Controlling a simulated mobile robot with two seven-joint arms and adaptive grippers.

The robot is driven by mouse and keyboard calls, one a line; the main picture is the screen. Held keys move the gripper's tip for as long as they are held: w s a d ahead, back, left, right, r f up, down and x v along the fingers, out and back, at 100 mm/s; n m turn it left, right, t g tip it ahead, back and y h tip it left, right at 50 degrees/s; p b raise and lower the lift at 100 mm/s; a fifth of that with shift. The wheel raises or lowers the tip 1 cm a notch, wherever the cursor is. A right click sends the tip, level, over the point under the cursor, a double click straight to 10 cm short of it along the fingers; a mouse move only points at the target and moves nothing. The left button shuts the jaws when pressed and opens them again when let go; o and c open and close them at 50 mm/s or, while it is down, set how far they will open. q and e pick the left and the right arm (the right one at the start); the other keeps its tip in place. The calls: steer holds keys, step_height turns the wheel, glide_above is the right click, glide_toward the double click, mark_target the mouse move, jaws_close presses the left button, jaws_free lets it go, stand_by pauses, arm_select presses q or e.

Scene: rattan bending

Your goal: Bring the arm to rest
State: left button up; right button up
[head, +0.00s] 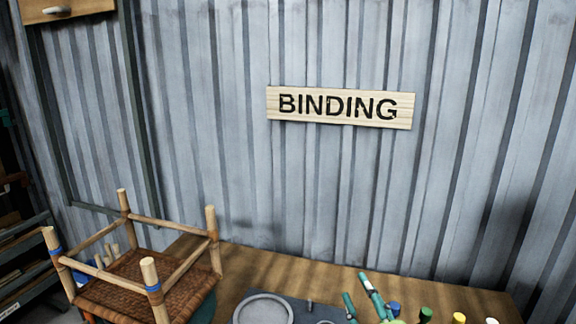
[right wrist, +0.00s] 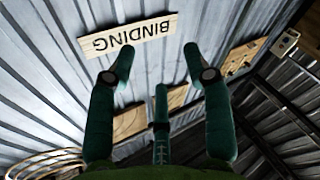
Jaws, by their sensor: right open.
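My right gripper (head: 356,286) shows at the bottom of the head view as teal fingers pointing up, over the workbench. In the right wrist view the right gripper (right wrist: 158,64) has its dark green fingers spread apart with nothing between them. It faces the corrugated wall and the wooden BINDING sign (right wrist: 127,36), which appears upside down there. My left gripper is in neither view.
A wooden workbench (head: 228,262) runs along the wall. An upturned rattan stool (head: 130,282) is at the left. A grey round fixture (head: 262,309) and several items with coloured caps (head: 459,318) are on the bench. The BINDING sign (head: 340,107) hangs above.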

steer(key=s+d+f+m+g+h, duration=0.25)
steer(key=s+f+g, duration=0.2)
steer(key=f, duration=0.35)
steer(key=s+d+f+m+g+h, duration=0.25)
steer(key=s+f, duration=0.25)
steer(key=f, duration=0.3)
steer(key=s+f+m+g+y, duration=0.1)
steer(key=s+f+g, duration=0.35)
steer(key=s, duration=0.45)
steer(key=s+f+m+g, duration=0.1)
steer(key=s+f+g, duration=0.35)
steer(key=s, duration=0.45)
step_height(320, 180, down, 28)
steer(key=s+g+b, duration=0.1)
steer(key=b, duration=0.4)
arm_select(q)
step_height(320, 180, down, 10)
steer(key=b, duration=0.5)
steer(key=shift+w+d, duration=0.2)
arm_select(e)
steer(key=s+d+f+g, duration=0.1)
steer(key=s+d+f, duration=0.2)
steer(key=s+f, duration=1.2)
step_height(320, 180, down, 4)
steer(key=shift+s+f, duration=0.1)
steer(key=shift+s, duration=0.25)
